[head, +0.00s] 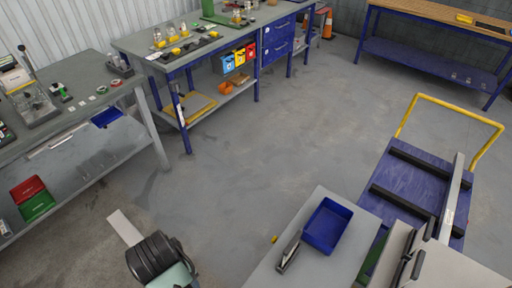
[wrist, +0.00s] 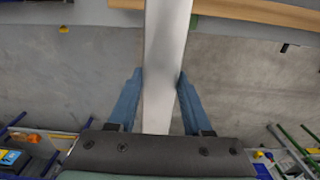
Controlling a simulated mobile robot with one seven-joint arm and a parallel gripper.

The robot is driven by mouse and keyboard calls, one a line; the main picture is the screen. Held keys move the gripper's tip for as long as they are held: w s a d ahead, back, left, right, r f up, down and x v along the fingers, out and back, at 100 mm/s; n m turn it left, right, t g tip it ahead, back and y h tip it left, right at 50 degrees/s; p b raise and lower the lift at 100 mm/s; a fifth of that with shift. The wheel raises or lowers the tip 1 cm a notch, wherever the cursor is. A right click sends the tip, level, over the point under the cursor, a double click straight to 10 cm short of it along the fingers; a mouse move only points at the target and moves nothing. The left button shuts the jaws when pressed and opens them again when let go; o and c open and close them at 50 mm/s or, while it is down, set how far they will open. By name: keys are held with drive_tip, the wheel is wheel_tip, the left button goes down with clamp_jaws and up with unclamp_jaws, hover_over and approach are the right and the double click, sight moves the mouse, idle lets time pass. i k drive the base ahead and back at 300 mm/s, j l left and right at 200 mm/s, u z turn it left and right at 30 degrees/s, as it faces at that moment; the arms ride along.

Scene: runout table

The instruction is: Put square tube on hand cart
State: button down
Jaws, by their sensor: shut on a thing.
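In the wrist view my gripper (wrist: 161,80) is shut on a pale grey square tube (wrist: 166,35). The tube runs between the blue fingers and out of the top of the picture. In the head view a pale bar, seemingly this tube (head: 124,227), sticks out past my dark wrist at lower left, over the floor; the fingers are hidden there. The hand cart (head: 412,173), with a blue deck and yellow handle, stands at right, well apart from my gripper. Dark bars cross its deck, and a long light metal bar (head: 451,197) lies over them.
A grey table (head: 262,279) with a blue bin (head: 327,226) stands at bottom centre, close to the cart. Workbenches (head: 148,40) line the left and back; a wood-topped bench (head: 440,17) is at back right. The middle floor is clear.

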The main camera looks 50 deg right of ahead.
sight(411, 189)
drive_tip(key=i+l+z, duration=0.15)
drive_tip(key=l+z, duration=0.15)
drive_tip(key=i+l+z, duration=0.3)
drive_tip(key=l, duration=0.2)
drive_tip(key=i+l+z, duration=0.1)
drive_tip(key=l+z, duration=0.2)
drive_tip(key=i+l+z, duration=0.35)
drive_tip(key=k+l, duration=0.05)
drive_tip(key=k, duration=0.05)
